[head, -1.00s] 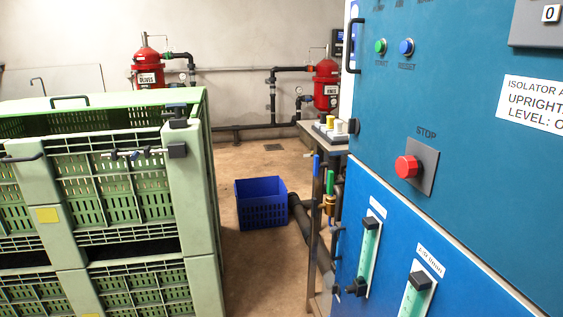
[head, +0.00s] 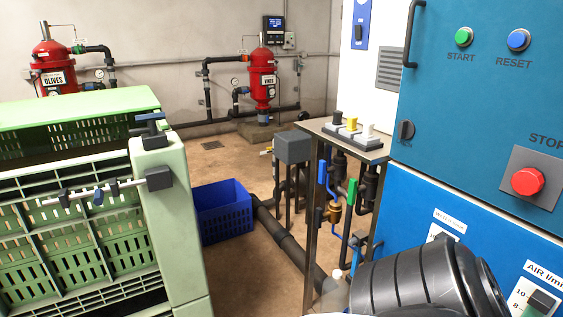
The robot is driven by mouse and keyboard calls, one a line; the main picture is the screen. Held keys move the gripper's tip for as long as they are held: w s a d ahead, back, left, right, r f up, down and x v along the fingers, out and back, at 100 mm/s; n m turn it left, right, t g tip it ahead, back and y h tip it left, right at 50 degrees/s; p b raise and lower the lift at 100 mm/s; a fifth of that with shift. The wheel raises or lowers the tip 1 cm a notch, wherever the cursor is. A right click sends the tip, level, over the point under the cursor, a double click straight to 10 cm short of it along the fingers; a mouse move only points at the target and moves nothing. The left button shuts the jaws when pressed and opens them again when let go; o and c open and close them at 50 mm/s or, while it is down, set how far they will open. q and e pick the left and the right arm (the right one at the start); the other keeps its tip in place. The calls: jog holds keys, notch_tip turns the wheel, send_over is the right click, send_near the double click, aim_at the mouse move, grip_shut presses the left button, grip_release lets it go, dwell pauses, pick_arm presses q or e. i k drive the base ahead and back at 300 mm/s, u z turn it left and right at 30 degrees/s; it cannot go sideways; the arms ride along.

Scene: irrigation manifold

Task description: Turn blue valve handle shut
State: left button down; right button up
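The blue valve handle (head: 322,172) stands upright at the left side of the metal stand, right of centre in the head view. A green handle (head: 352,190) stands upright just to its right, and a brass fitting (head: 334,212) sits below between them. The pipework behind the blue handle is partly hidden, and I cannot tell its valve's position. Neither gripper shows in the head view.
The metal stand (head: 342,141) is close to the blue cabinet (head: 460,110). A grey box (head: 291,147) stands just left of the handle. A blue crate (head: 224,214) and a black floor pipe (head: 290,247) lie lower left.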

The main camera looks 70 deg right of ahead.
aim_at(323, 171)
jog(key=z, duration=0.5)
jog(key=i, duration=0.95)
jog(key=z, duration=1.35)
jog(key=i, duration=0.3)
jog(key=z, duration=0.2)
